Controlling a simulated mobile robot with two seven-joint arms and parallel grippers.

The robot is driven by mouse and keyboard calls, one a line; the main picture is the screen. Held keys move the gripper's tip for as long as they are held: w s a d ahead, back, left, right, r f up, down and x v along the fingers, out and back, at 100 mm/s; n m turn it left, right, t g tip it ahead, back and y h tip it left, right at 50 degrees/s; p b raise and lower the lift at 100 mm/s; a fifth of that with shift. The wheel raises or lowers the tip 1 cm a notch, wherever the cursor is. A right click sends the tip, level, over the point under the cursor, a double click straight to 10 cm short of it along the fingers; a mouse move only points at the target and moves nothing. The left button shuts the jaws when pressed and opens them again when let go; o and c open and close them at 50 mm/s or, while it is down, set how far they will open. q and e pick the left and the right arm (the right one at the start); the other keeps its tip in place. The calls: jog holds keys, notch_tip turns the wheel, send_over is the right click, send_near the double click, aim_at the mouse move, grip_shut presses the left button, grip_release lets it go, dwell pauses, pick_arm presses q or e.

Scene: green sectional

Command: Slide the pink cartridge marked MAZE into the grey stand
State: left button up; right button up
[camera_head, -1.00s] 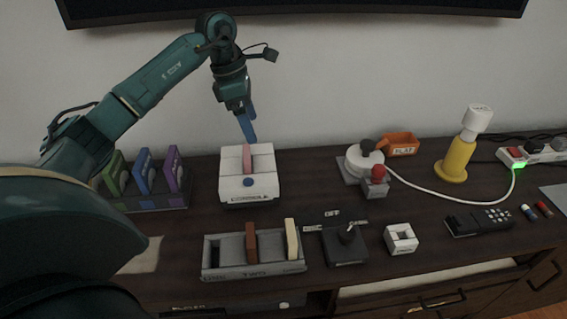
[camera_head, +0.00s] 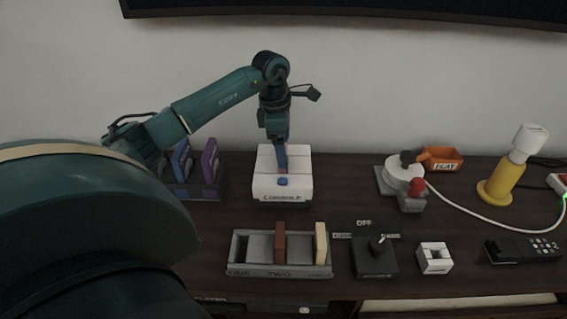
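The white console (camera_head: 267,184) stands left of centre on the dark cabinet, with a blue button on its front part. My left gripper (camera_head: 282,158) points down at the console's top slot, where the pink cartridge stands. The grey stand (camera_head: 303,271) is in front of the console. It holds a brown cartridge (camera_head: 280,244) and a cream cartridge (camera_head: 321,243); its left part is empty. My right gripper is not in view.
A dark rack with blue (camera_head: 181,158) and purple (camera_head: 210,158) cartridges is at the back left, partly behind my arm. A yellow lamp-like object (camera_head: 497,184) stands farther right.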

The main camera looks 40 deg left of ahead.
pick_arm(q)
notch_tip(320, 180, down, 2)
jog(key=shift+w+d+f, duration=0.1)
jog(key=shift+f, duration=0.05)
jog(key=c, duration=1.1)
